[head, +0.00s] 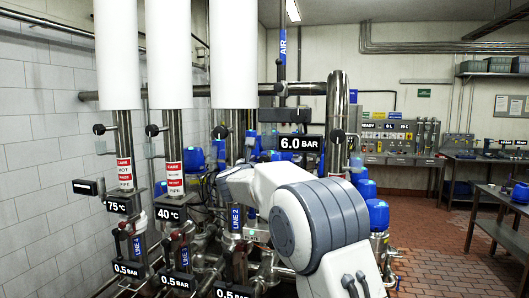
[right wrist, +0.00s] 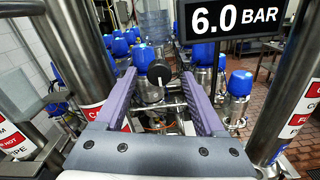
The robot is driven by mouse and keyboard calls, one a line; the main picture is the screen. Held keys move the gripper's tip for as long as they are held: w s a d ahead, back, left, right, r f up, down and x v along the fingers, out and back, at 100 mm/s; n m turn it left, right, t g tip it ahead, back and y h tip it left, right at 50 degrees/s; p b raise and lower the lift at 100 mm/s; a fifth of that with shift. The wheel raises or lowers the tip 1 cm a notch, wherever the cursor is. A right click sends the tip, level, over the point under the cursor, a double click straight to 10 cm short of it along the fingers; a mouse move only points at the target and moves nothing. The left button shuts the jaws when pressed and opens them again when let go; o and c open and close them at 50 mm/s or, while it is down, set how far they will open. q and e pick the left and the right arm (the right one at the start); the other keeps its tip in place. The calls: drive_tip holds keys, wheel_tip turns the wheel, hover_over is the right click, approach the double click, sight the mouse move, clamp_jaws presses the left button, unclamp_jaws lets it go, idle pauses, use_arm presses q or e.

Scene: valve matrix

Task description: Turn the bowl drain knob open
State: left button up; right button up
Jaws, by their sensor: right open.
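A black round knob (right wrist: 158,72) with a pale pointer line shows in the right wrist view, between and apparently just beyond the fingertips of my right gripper (right wrist: 158,82). The two purple fingers are spread wide, one on each side of the knob, with a gap on both sides. No label naming this knob as the bowl drain is readable. In the head view my right arm reaches in from the lower right toward the pipes, and its gripper is mostly hidden among them. My left gripper is not in view.
A 6.0 BAR display (head: 301,142) hangs above my right arm; it also shows in the right wrist view (right wrist: 232,18). Steel pipes stand close on both sides. Other black knobs (head: 152,130) sit on the pipes at left. Workbenches (head: 487,160) stand at the far right, across open tiled floor.

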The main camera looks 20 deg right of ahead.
sight(264, 160)
drive_tip(key=p+x, duration=0.1)
drive_tip(key=x, duration=0.1)
drive_tip(key=shift+w+d+r, duration=0.15)
drive_tip(key=shift+w, duration=0.05)
drive_tip(key=shift+w+d+p, duration=0.25)
drive_tip(key=shift+w+p, duration=0.05)
drive_tip(key=shift+w, duration=0.15)
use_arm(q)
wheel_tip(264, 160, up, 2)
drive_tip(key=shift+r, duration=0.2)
use_arm(e)
clamp_jaws()
